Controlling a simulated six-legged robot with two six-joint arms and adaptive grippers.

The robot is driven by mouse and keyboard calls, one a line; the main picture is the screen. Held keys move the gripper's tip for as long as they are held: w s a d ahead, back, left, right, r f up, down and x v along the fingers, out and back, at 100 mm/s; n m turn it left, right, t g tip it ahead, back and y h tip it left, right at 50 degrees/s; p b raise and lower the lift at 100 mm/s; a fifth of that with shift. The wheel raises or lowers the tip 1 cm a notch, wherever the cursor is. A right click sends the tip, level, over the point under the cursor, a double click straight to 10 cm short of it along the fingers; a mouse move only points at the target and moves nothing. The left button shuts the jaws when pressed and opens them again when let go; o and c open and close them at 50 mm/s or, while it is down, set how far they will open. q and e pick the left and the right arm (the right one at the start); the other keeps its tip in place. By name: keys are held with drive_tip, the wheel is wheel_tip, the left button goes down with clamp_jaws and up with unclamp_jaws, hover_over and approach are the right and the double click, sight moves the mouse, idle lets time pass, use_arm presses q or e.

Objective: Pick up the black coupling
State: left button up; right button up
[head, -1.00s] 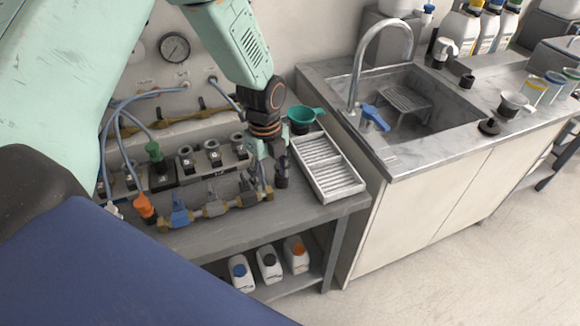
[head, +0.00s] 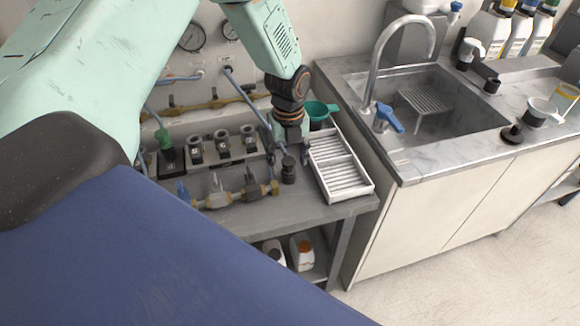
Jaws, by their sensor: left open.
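A small black coupling (head: 288,172) stands upright on the grey bench, just right of the brass valve row and left of the white ribbed tray. My left gripper (head: 292,150) comes down from above, pointing at the bench. Its jaws are open, with the fingertips just above and around the coupling's top in the picture. I cannot tell whether they touch it. My right gripper is not in view.
The white ribbed tray (head: 341,168) and a green funnel (head: 319,112) are close on the right. Several black fittings in a holder (head: 223,145) and the brass valve row (head: 232,198) are on the left. The sink counter (head: 415,160) stands further right.

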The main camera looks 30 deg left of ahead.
use_arm(q)
drive_tip(key=shift+w+a+f, duration=0.15)
drive_tip(key=shift+f, duration=0.45)
drive_tip(key=shift+w+a+f, duration=0.1)
drive_tip(key=shift+w+f, duration=0.05)
drive_tip(key=shift+f, duration=0.4)
drive_tip(key=shift+s+d+r, duration=0.1)
drive_tip(key=shift+s+r, duration=0.15)
drive_tip(key=shift+d+r, duration=0.1)
drive_tip(key=shift+c, duration=1)
drive_tip(key=shift+w+f, duration=0.25)
drive_tip(key=c, duration=0.6)
drive_tip(key=shift+s+r, duration=0.15)
drive_tip(key=shift+s, duration=0.1)
drive_tip(key=c, duration=0.4)
drive_tip(key=shift+w, duration=0.1)
clamp_jaws()
